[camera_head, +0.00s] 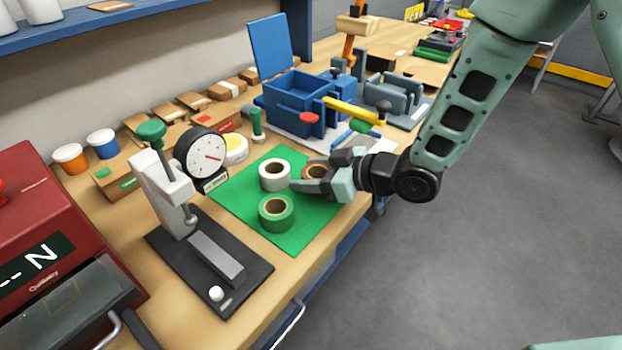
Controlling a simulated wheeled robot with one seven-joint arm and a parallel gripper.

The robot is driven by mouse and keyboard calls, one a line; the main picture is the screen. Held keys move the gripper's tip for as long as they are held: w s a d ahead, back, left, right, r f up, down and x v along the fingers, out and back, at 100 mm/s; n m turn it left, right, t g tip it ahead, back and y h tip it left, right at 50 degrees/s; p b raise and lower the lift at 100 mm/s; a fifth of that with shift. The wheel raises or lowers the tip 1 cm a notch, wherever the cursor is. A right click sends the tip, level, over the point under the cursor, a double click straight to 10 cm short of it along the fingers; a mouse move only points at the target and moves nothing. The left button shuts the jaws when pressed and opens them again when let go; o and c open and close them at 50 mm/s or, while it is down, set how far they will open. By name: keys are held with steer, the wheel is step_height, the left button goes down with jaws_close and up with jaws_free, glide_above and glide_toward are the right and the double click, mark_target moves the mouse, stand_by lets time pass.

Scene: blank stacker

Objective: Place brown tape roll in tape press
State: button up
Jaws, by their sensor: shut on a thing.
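The brown tape roll (314,170) is at the right part of the green mat (312,218), partly hidden by my gripper (320,173). My gripper reaches in from the right and is shut on the roll, with one finger on its near side. I cannot tell whether the roll still touches the mat. No label marks the tape press. A blue open-lidded box with a yellow lever (352,111) stands behind the mat. A dial-gauge stand (178,194) on a dark base stands left of it.
A white tape roll (274,174) and a green tape roll (276,213) stand on the mat close left of my gripper. A grey fixture (393,98) is at the back right. A red machine (58,235) fills the left. Small boxes line the wall.

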steer(key=shift+f, duration=0.8)
steer(key=shift+f, duration=0.2)
steer(key=o, duration=1)
steer(key=shift+r, duration=0.1)
steer(key=shift+r, duration=0.2)
steer(key=b+v, duration=0.1)
steer(key=v, duration=1)
steer(key=shift+s+d, duration=0.2)
steer(key=shift+d, duration=0.15)
